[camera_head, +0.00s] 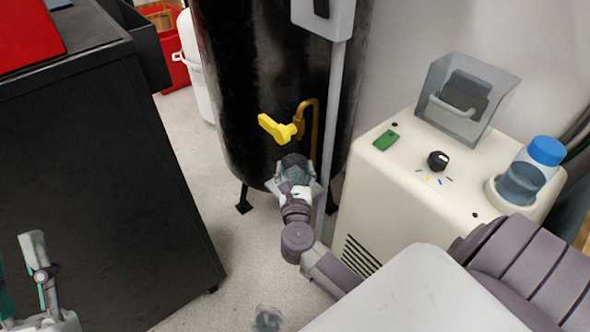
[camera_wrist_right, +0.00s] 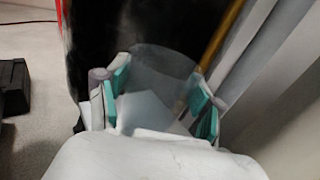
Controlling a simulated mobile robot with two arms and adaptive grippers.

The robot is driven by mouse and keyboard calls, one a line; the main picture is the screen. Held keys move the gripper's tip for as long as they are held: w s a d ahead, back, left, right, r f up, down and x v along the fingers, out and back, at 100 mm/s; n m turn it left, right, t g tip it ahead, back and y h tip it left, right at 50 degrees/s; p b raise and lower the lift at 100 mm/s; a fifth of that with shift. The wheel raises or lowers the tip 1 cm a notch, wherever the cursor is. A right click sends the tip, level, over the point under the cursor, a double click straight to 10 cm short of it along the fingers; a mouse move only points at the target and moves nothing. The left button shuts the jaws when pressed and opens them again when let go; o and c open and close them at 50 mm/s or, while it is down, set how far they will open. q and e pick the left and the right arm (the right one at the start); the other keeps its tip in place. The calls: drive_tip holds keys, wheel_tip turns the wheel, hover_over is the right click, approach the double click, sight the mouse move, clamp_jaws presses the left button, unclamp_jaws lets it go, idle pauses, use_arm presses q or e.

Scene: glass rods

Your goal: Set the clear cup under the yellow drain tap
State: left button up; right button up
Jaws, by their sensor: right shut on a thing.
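The yellow drain tap (camera_head: 279,128) sits on the lower front of the black tank, with a bent brass-coloured pipe beside it. My right gripper (camera_head: 294,180) is just below the tap in the head view, shut on the clear cup (camera_head: 294,164). In the right wrist view the cup (camera_wrist_right: 158,85) is see-through and stands between the teal finger pads of my right gripper (camera_wrist_right: 160,90). The gap between cup and tap is hard to judge. My left gripper (camera_head: 20,262) is at the lower left edge, partly cut off, its fingers apart and empty.
The black tank (camera_head: 260,80) stands on short legs behind the tap, with a grey post (camera_head: 335,110) close on the right. A black cabinet (camera_head: 95,190) fills the left. A cream machine (camera_head: 400,190) stands right. A small see-through thing (camera_head: 268,319) shows low in front.

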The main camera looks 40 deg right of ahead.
use_arm(q)
drive_tip(key=shift+s+r, duration=0.1)
drive_tip(key=shift+s, duration=0.05)
use_arm(e)
drive_tip(key=shift+f, duration=0.1)
drive_tip(key=o, duration=1.1)
use_arm(q)
drive_tip(key=shift+s+r+t, duration=0.15)
drive_tip(key=shift+t, duration=0.15)
use_arm(e)
drive_tip(key=shift+o, duration=0.2)
